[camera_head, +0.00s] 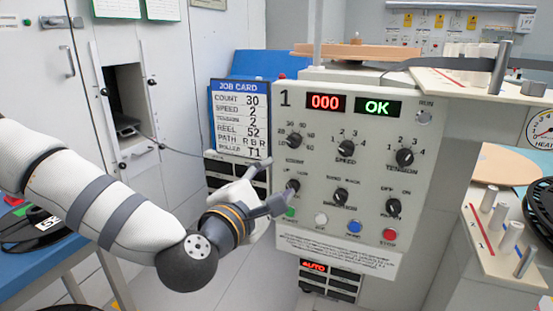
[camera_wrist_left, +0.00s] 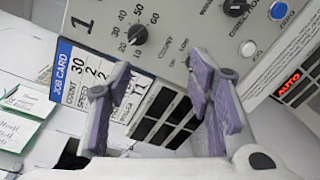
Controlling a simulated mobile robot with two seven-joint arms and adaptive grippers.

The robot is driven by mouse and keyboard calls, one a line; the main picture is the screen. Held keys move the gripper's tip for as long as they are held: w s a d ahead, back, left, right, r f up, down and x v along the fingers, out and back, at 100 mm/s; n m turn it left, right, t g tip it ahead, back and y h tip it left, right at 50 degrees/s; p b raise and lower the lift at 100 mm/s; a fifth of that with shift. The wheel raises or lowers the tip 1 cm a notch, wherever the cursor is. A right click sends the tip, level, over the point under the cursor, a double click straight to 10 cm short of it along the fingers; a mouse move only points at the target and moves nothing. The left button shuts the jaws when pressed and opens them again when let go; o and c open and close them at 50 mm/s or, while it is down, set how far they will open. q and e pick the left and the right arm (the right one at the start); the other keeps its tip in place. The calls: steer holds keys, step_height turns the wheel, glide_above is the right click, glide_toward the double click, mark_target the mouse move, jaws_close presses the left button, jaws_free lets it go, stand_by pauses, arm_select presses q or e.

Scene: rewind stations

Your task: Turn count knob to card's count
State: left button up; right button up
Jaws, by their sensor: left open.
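The count knob (camera_head: 294,140) is a black dial at the upper left of the light panel (camera_head: 330,262), with numbers around it. It also shows in the left wrist view (camera_wrist_left: 137,34), beyond the fingertips. I cannot tell which number its pointer marks. The job card (camera_head: 238,118) hangs left of the panel and reads COUNT 30; it is partly covered by a finger in the left wrist view (camera_wrist_left: 64,72). My left gripper (camera_head: 272,188) is open and empty, below and left of the count knob, its fingers overlapping the panel's left edge. My right gripper is not in view.
The speed knob (camera_head: 347,148) and tension knob (camera_head: 404,157) sit right of the count knob. A lower knob (camera_head: 293,185) is close to my left fingers. Coloured buttons, including a red one (camera_head: 390,234), line the panel's bottom. The display reads 000 and OK (camera_head: 377,107).

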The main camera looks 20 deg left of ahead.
mark_target(292, 143)
arm_select(q)
steer(key=shift+n+t+y, duration=0.3)
steer(key=shift+n+t, duration=0.1)
steer(key=shift+n, duration=0.1)
steer(key=w+r, duration=0.1)
steer(key=w, duration=0.7)
steer(key=w+r, duration=0.1)
steer(key=w, duration=0.3)
steer(key=shift+w+a+r, duration=0.2)
steer(key=shift+w+r, duration=0.05)
steer(key=shift+r, duration=0.05)
steer(key=shift+c, duration=0.4)
jaws_close()
